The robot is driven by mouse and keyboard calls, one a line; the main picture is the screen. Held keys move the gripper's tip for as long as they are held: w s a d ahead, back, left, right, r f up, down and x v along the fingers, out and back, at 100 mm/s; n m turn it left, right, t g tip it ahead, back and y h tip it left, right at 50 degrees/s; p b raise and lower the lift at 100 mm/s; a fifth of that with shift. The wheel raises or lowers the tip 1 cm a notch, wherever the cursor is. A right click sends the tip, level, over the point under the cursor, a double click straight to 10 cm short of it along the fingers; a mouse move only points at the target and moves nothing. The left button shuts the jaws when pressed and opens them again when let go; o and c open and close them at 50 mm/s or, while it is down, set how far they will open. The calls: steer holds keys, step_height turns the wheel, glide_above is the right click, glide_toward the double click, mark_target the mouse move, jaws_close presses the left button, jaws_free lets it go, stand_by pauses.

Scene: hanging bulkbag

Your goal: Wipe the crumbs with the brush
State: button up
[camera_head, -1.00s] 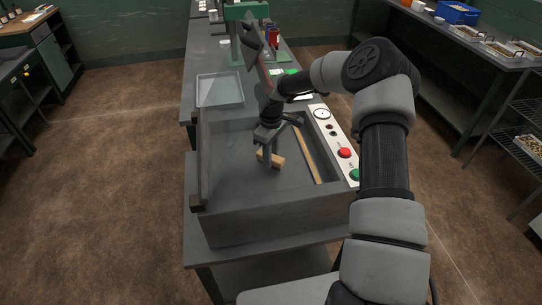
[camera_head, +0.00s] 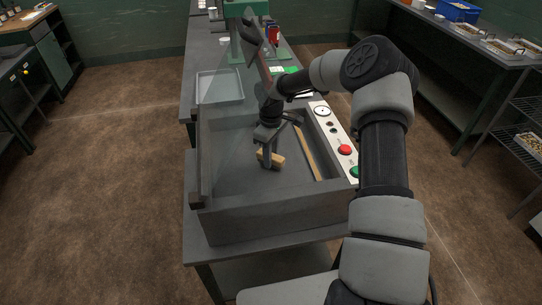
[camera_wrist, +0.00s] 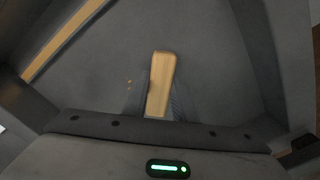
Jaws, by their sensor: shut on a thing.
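A wooden brush (camera_head: 271,158) is in the grey box-like chamber (camera_head: 265,211), low over its floor. My gripper (camera_head: 267,150) is shut on the brush. In the wrist view the brush (camera_wrist: 161,84) is a pale wooden block between my two fingers (camera_wrist: 160,100). Its bristles are hidden underneath. A few small brownish crumbs (camera_wrist: 129,84) lie on the grey floor just left of the brush in the wrist view. I cannot make out the crumbs in the head view.
A clear lid stands raised at the chamber's left side. A wooden strip (camera_head: 306,153) runs along the right side of the floor. A control panel (camera_head: 334,136) with red and green buttons borders it. A shallow tray (camera_head: 220,86) lies behind.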

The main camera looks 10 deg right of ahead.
steer(key=shift+f+b, duration=0.3)
steer(key=shift+f, duration=0.15)
steer(key=shift+w, duration=0.1)
